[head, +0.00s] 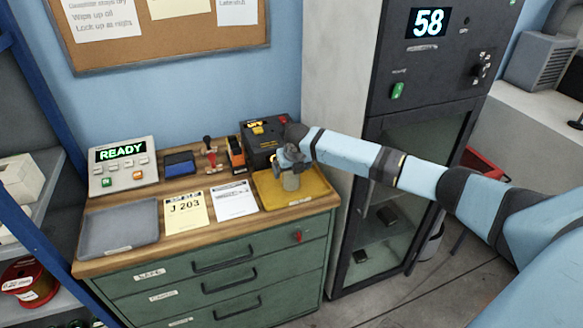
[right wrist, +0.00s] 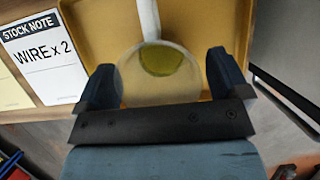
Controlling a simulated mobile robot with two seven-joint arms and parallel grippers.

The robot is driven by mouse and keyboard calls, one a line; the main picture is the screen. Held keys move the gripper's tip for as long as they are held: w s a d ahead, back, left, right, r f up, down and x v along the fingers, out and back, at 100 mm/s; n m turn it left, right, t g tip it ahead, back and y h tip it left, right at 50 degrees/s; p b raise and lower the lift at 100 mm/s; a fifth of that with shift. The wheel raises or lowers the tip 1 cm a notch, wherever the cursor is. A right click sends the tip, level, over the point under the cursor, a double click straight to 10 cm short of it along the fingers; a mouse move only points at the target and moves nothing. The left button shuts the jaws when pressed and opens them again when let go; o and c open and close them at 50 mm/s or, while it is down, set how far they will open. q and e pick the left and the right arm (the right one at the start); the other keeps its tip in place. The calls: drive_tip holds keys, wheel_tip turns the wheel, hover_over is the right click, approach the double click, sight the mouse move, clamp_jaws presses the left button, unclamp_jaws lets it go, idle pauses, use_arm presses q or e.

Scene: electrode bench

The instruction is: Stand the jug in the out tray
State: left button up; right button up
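The jug (head: 291,182) is pale and see-through and stands upright in the yellow tray (head: 317,189) on the right of the bench top. In the right wrist view the jug (right wrist: 158,76) is seen from above, with a yellowish patch inside and a pale bar on its far side. My right gripper (head: 288,160) is directly above the jug and hides its upper part. Its two fingers (right wrist: 163,82) are wide apart on either side of the jug, with a small gap at the right finger. The tray labels are too small to read. My left gripper is out of view.
A grey tray (head: 118,230) lies empty at the bench's left. A READY panel (head: 123,165), blue box (head: 180,163), stamp and dark device (head: 264,142) line the back. A tall cabinet (head: 345,150) stands right.

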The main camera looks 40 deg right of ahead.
drive_tip(key=shift+r, duration=0.1)
drive_tip(key=v, duration=1.2)
drive_tip(key=s+a+f+m+t+y, duration=0.1)
drive_tip(key=s+a+f+m+y, duration=0.2)
drive_tip(key=s+a+f+m, duration=0.5)
drive_tip(key=s+a+f+m+t+y, duration=0.2)
drive_tip(key=s+a+f+m, duration=0.2)
drive_tip(key=a+f, duration=0.8)
drive_tip(key=s+a+f+m+t, duration=0.1)
drive_tip(key=s+f+m, duration=0.1)
drive_tip(key=s+m, duration=0.7)
drive_tip(key=s+a+f+m+t, duration=0.2)
drive_tip(key=s+f+m, duration=0.1)
drive_tip(key=s+m, duration=0.6)
drive_tip(key=s, duration=0.3)
drive_tip(key=shift+f+t+b, duration=0.15)
drive_tip(key=shift+t+b, duration=0.15)
